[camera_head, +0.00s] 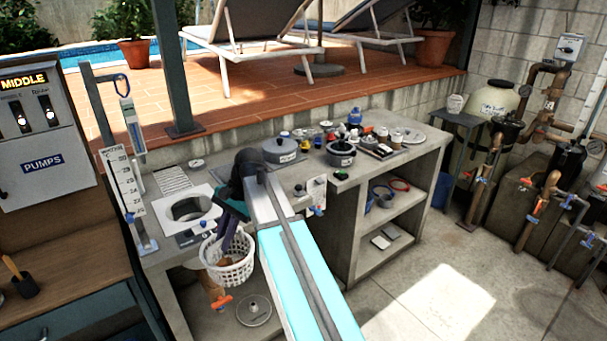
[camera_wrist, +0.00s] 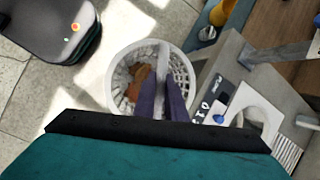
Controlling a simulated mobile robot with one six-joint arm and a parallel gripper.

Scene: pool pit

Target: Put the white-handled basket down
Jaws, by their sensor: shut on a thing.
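The white basket (camera_head: 228,264) is a round lattice basket with brown matter inside, hanging in front of the concrete counter's front edge. My gripper (camera_head: 228,238) is above it, with its dark purple fingers reaching down to the white handle. In the wrist view the basket (camera_wrist: 118,72) lies below my gripper (camera_wrist: 163,108), whose two fingers are closed on the upright white handle (camera_wrist: 163,62) across the basket's middle. The brown matter (camera_wrist: 138,85) shows at the left inside it. The basket's bottom is not visible in the wrist view.
A square white frame with a round opening (camera_head: 166,211) is set in the counter left of the basket. Sunlit floor (camera_head: 440,300) is clear at right.

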